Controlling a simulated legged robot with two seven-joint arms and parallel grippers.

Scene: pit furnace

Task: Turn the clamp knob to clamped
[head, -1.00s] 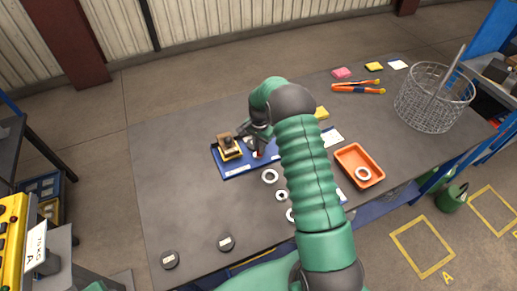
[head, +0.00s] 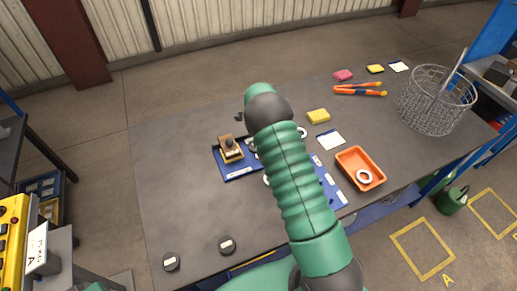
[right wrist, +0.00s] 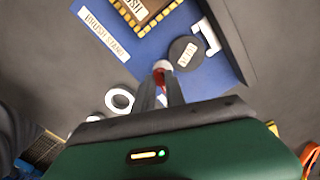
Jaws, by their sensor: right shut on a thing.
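My right gripper (right wrist: 160,80) points down at a blue board in the right wrist view. Its dark fingers are shut on a small red piece with a white top (right wrist: 161,66), which looks like the clamp knob. The fingers hide much of it, so its setting cannot be read. A dark round labelled disc (right wrist: 185,53) lies beside the fingertips on the blue board (right wrist: 145,45). In the head view my right forearm hides the gripper and the knob. My left gripper is in neither view.
A wooden brush on a yellow-edged stand (head: 230,150) sits at the board's left end. White rings, an orange tray (head: 352,156) and a wire basket (head: 436,100) stand to the right. Two dark labelled discs (head: 226,245) lie near the front. The table's left part is clear.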

